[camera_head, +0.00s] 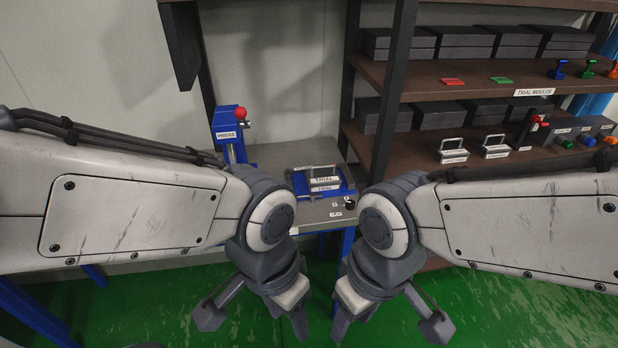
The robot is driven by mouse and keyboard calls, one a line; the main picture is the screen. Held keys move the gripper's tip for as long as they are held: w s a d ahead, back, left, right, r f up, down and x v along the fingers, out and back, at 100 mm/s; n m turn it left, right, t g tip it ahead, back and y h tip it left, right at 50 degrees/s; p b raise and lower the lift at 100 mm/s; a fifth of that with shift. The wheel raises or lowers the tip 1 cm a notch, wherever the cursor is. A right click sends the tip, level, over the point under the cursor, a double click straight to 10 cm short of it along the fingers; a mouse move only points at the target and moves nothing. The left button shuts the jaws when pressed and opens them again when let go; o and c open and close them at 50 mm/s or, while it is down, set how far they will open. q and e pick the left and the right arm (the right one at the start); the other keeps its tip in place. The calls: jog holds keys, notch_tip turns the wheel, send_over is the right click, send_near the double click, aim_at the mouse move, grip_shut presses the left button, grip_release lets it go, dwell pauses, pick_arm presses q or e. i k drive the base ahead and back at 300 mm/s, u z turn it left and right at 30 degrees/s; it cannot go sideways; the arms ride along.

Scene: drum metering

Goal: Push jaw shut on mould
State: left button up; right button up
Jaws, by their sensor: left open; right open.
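A light grey mould (324,179) with a handle and a "TRIAL" label sits in a blue fixture (300,189) on the grey bench in the middle. A dark bar, perhaps the jaw, lies along the fixture; how it meets the mould is too small to tell. My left gripper (255,325) hangs open and empty in front of the bench, below and left of the mould. My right gripper (390,332) hangs open and empty, below and right of it. Both are apart from the fixture, and my arms hide parts of the bench.
A blue press (229,135) with a red knob stands behind the bench's left side. Shelves (470,75) at the right hold dark boxes, grey moulds (453,151) and coloured knobs. The green floor (320,270) shows clear between my grippers.

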aim_at(288, 178)
jog(key=z, duration=0.3)
jog(key=i, duration=0.95)
jog(key=u, duration=0.2)
